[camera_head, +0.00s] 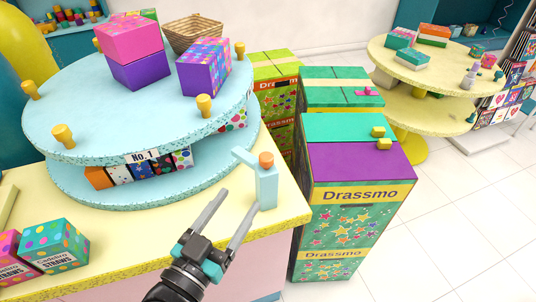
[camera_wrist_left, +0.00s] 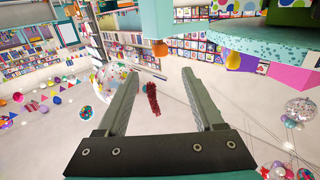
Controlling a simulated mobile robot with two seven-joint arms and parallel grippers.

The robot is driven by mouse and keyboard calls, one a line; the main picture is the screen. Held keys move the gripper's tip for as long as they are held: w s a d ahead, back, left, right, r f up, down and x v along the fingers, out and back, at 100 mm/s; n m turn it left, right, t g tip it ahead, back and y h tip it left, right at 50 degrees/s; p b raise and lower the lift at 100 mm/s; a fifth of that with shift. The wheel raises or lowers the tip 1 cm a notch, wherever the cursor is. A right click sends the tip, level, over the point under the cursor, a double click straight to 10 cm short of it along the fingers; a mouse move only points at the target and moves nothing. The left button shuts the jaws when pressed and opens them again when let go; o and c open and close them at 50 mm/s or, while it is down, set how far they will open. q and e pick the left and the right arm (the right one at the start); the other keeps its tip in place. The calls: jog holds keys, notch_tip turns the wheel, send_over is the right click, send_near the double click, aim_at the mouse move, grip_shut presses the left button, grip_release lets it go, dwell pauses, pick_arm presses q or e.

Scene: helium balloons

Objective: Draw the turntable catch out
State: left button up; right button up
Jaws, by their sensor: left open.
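The turntable (camera_head: 75,115) is a round, light-blue two-tier stand with yellow knobs (camera_head: 204,104) on its top rim. The catch is a pale blue post (camera_head: 267,188) with an orange knob (camera_head: 266,160) on top and a short arm reaching left to the turntable edge. My left gripper (camera_head: 236,198) is open and empty, its fingers pointing toward the catch from the near left, apart from it. In the left wrist view, which looks upside down, the catch (camera_wrist_left: 157,18) shows at the top, beyond the open fingers (camera_wrist_left: 160,75). My right gripper is not in view.
The turntable carries pink, purple and dotted boxes and a basket (camera_head: 193,33). Straw boxes (camera_head: 52,247) stand on the yellow counter (camera_head: 130,240) at the left. Tall Drassmo boxes (camera_head: 350,205) stand right of the counter. A yellow tiered table (camera_head: 440,78) stands at the back right.

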aim_at(263, 164)
pick_arm(q)
jog(key=x, duration=1.3)
jog(key=shift+w+d, duration=0.1)
jog(key=shift+w, duration=0.05)
grip_shut()
dwell(1.1)
